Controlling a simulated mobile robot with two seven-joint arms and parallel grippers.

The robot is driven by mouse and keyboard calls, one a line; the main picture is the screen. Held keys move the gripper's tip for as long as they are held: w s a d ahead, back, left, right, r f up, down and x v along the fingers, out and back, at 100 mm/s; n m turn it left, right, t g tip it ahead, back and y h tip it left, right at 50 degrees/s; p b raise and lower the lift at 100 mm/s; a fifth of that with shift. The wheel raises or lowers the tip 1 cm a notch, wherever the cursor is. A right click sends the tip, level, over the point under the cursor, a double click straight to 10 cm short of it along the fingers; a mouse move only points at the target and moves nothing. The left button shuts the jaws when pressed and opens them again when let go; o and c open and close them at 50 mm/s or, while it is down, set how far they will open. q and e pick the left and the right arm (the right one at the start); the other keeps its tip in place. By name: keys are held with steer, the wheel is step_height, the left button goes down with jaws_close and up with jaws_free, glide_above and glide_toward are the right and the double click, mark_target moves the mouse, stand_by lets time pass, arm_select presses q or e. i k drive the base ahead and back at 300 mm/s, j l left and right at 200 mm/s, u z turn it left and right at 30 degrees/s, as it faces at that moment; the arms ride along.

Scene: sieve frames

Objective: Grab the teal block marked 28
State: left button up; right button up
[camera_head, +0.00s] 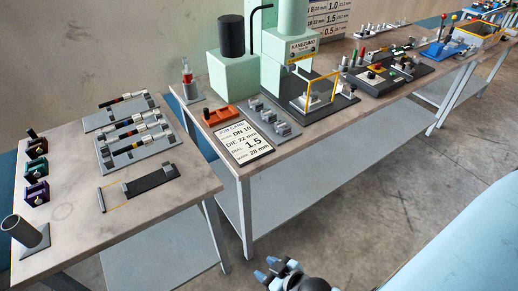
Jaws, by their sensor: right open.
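A dark teal block (36,169) sits at the left end of the near left table, in a column between a black block with an orange part (35,146) above and a purple block (36,193) below. Each has a small pale fitting on its front. Any number on them is too small to read. My right gripper (267,269) shows at the bottom edge, in front of the tables and far to the right of the teal block. It is open, with nothing seen between its fingers. My left gripper is out of view.
The left table (150,208) also carries racks with rods (135,148), a dark gauge plate (150,182) and a grey tube on a base (25,232). The right table (295,145) holds a green press (286,75), a job card (243,142) and an orange block (222,114). Open floor lies in front.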

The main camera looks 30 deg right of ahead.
mark_target(34, 163)
steer(key=i+j, duration=0.25)
steer(key=j, duration=0.15)
steer(key=i+j, duration=0.2)
steer(key=j, duration=0.25)
steer(key=i+j, duration=0.25)
steer(key=j, duration=0.15)
steer(key=i+j, duration=0.2)
steer(key=j, duration=0.25)
